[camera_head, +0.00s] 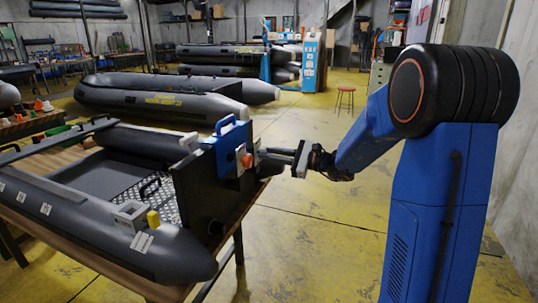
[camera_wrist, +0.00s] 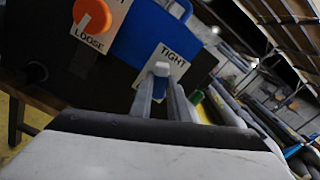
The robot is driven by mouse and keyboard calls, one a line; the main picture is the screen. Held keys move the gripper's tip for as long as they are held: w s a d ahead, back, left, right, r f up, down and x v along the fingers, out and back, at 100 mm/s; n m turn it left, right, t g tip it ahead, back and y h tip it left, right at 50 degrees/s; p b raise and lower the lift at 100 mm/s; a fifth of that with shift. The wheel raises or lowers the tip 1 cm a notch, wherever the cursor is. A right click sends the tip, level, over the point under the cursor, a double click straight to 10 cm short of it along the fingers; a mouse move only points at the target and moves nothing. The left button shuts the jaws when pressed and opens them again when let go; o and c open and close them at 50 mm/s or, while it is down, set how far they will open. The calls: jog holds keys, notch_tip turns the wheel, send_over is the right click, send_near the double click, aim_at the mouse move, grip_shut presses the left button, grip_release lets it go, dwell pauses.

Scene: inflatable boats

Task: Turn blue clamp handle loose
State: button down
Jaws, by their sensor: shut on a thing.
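The blue clamp (camera_head: 231,147) sits on the dark transom of the grey inflatable boat (camera_head: 120,235) in the head view. The wrist view shows its blue body (camera_wrist: 143,32) tilted, with a white LOOSE label (camera_wrist: 91,40) at upper left and a white TIGHT label (camera_wrist: 174,62) nearer the middle. An orange knob (camera_wrist: 92,16) is by the LOOSE label. My gripper (camera_wrist: 160,88) is shut on the small blue clamp handle (camera_wrist: 160,79), which has a pale end and points to the TIGHT label. In the head view the fingers hide the handle.
The boat rests on a wooden-topped table (camera_head: 255,192). More grey boats (camera_head: 165,98) lie behind, and a red stool (camera_head: 345,98) stands farther back. The yellow floor to the right of the table is clear.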

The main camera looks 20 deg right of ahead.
jog(key=shift+n, duration=3.1)
jog(key=shift+n, duration=3.6)
